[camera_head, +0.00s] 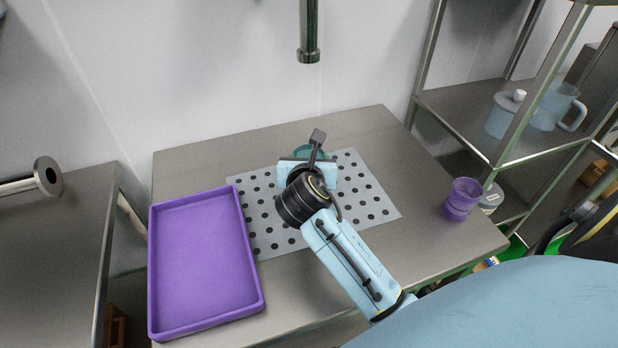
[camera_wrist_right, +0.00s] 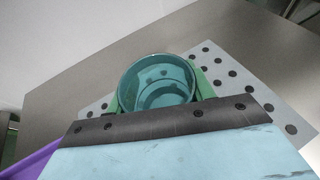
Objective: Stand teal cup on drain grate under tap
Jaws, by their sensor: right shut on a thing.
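The teal cup (camera_head: 311,151) shows only as a rim and a bit of wall behind my right gripper (camera_head: 309,163). In the right wrist view the cup (camera_wrist_right: 157,72) is open end up, with one green finger on each side. My right gripper is shut on it. The drain grate (camera_head: 358,190) is a light grey plate with black holes on the table. The cup is over the grate's far part; I cannot tell whether its base touches the grate. The metal tap (camera_head: 308,35) hangs above and behind the cup. My left gripper is out of view.
A purple tray (camera_head: 205,265) lies left of the grate and close to it. A purple cup (camera_head: 462,199) stands at the table's right edge. A metal shelf (camera_head: 470,115) with a light blue jug (camera_head: 552,106) and a lidded container (camera_head: 502,116) stands at right.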

